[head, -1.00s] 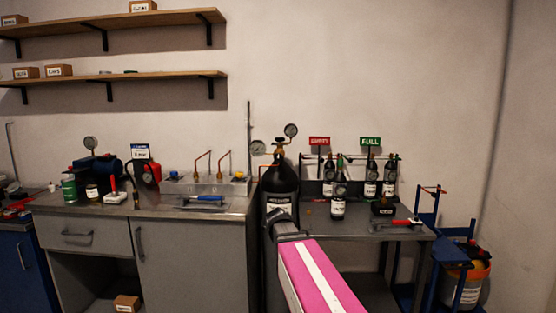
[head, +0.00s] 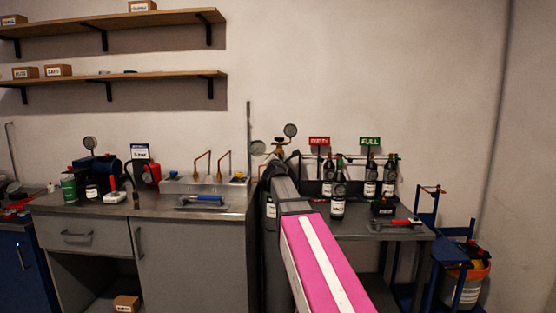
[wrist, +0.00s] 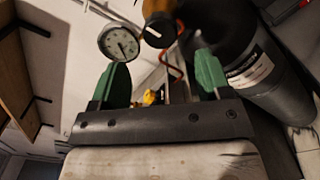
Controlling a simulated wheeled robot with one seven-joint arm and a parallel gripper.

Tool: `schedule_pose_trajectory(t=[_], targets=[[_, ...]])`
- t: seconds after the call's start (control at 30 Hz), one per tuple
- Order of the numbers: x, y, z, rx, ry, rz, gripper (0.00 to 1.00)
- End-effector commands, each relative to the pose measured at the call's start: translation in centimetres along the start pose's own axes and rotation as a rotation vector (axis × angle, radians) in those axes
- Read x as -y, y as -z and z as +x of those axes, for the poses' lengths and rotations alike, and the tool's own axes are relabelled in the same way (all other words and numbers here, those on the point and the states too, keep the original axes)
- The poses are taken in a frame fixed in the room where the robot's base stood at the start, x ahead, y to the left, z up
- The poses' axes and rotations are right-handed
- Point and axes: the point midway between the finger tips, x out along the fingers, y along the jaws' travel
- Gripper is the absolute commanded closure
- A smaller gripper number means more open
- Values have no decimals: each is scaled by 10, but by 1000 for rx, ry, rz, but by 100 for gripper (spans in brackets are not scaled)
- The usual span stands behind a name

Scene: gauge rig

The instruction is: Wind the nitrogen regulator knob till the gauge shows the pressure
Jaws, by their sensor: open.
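The black nitrogen cylinder (wrist: 275,88) with a white label stands between the two benches. In the head view my arm covers most of it. The brass regulator (head: 279,141) sits on its top, with one gauge (head: 258,148) at left and another (head: 290,130) above right. In the wrist view, a dark round knob (wrist: 159,31) with a white mark lies ahead of the green fingers, below an orange-brass body. A white-faced gauge (wrist: 119,43) is left of it; its reading is too small to tell. My gripper (wrist: 162,72) is open and empty, apart from the knob.
A grey cabinet bench (head: 190,222) is at left, with a small sign (head: 140,152) whose writing is unclear. At right, a bench holds several small bottles (head: 338,196) under red and green signs. A blue trolley (head: 428,225) stands far right. Wall shelves (head: 120,80) are upper left.

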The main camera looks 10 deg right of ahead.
Motion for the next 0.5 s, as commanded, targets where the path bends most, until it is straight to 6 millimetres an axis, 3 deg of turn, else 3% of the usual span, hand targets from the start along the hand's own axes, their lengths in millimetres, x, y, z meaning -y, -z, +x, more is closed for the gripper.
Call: schedule_pose_trajectory(t=[0.3,0.5], targets=[[-1,0,61,0,1,2,29],[0,0,81,0,1,3,29]])
